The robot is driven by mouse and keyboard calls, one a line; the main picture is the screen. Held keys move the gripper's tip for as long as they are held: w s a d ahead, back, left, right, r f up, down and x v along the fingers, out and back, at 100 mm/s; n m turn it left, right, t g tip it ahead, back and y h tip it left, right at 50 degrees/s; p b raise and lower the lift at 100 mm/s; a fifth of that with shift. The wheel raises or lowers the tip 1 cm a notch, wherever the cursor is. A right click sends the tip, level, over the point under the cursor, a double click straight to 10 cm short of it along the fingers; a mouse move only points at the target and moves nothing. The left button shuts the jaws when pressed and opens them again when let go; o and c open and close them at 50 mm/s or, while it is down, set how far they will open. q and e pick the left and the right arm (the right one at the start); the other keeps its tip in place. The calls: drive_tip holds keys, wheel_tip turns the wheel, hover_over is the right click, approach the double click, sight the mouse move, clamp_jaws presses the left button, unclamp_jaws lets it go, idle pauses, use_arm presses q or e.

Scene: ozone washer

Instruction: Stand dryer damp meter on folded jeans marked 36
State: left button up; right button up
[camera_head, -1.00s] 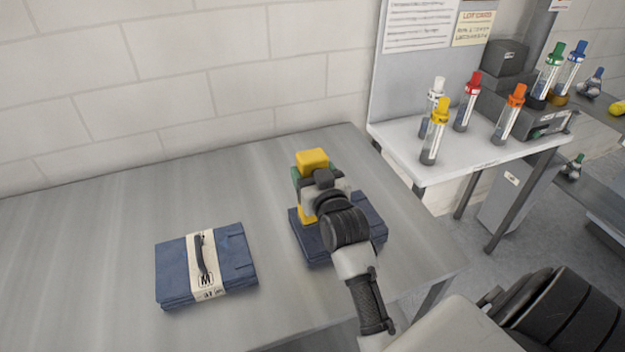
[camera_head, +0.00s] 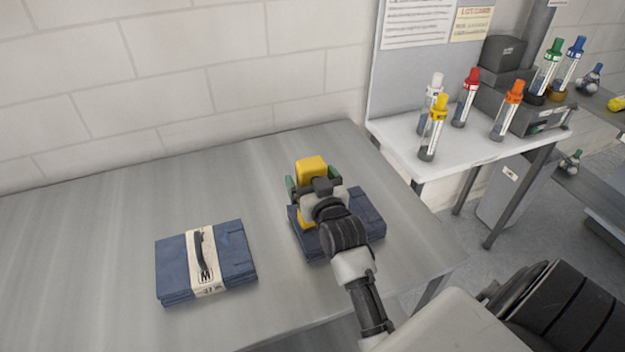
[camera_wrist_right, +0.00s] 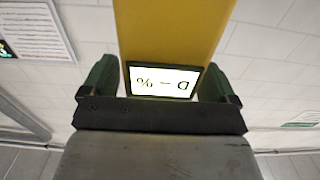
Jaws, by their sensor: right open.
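The yellow damp meter (camera_head: 311,167) stands upright on the right folded jeans (camera_head: 369,213), as far as my arm lets me see. Any size mark on these jeans is hidden. My right gripper (camera_head: 314,183) is open, its green fingers on either side of the meter. In the right wrist view the meter (camera_wrist_right: 170,30) rises between the open fingers (camera_wrist_right: 157,84), its lit screen showing upside-down text. A second folded pair of jeans (camera_head: 235,255) lies apart on the left, with a pale band marked M; its number is too small to read. My left gripper is out of view.
Both jeans lie on a grey metal table (camera_head: 110,220) against a white block wall. To the right, a white side table (camera_head: 450,160) holds several capped tubes, including a yellow-capped one (camera_head: 433,130). The table is clear around the left jeans.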

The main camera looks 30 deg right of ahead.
drive_tip(key=shift+r, duration=0.15)
drive_tip(key=b+v, duration=0.3)
drive_tip(key=v, duration=0.9)
